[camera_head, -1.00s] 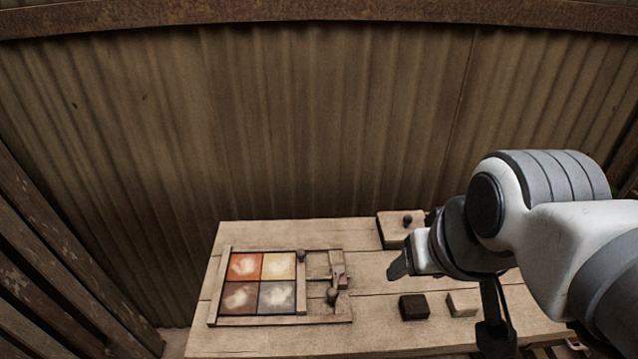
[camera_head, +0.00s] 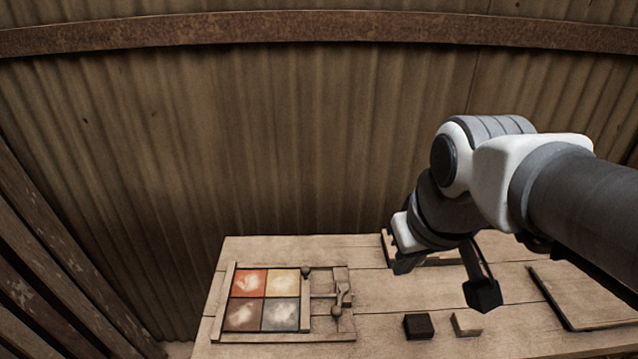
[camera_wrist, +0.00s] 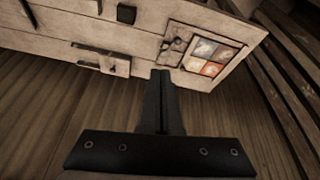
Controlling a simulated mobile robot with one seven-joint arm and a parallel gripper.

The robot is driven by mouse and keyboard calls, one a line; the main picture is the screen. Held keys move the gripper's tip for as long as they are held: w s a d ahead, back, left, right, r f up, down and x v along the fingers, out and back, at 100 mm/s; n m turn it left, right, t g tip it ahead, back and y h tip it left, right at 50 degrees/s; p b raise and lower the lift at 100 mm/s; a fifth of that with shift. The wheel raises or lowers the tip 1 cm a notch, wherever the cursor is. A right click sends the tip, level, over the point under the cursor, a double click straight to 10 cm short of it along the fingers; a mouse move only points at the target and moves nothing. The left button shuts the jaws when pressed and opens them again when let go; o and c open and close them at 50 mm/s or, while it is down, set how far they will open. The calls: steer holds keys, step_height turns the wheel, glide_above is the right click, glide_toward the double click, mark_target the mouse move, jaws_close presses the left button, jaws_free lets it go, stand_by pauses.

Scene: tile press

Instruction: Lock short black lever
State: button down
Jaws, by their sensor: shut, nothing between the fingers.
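The tile press (camera_head: 228,310) lies at the left of the table, with four coloured tiles in its frame. A dark round knob (camera_head: 306,271) tops its sliding bar, and a jointed brown lever (camera_head: 341,299) sits right of the bar. A wooden block (camera_head: 440,260) at the back edge is mostly hidden by my gripper (camera_head: 403,266). In the wrist view this block (camera_wrist: 121,71) carries a small dark part (camera_wrist: 112,64), too small to tell its position. My gripper (camera_wrist: 161,76) is shut and empty, apart from the press and its levers.
A dark block (camera_head: 418,326) and a pale block (camera_head: 467,324) lie at the table's front middle. A flat framed board (camera_head: 590,297) lies at the right. The tabletop between press and blocks is clear. A corrugated wall (camera_head: 250,150) stands close behind the table.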

steer(key=w+a+f+n+g+p, duration=0.35)
steer(key=w+a+n, duration=0.3)
steer(key=w, duration=0.45)
steer(key=w+a+f+n+g+h, duration=0.1)
steer(key=w+a+f+n, duration=0.1)
steer(key=f, duration=0.4)
steer(key=w+a+f+n+g+h+p, duration=0.1)
steer(key=w+a+f+n, duration=0.1)
steer(key=a+f, duration=0.4)
steer(key=shift+w, duration=0.9)
steer(key=p, duration=0.2)
glide_above(340, 299)
steer(key=s+a, duration=0.3)
steer(key=a, duration=0.1)
step_height(340, 299, down, 12)
steer(key=shift+s+d+r, duration=0.15)
steer(key=shift+s+r, duration=0.05)
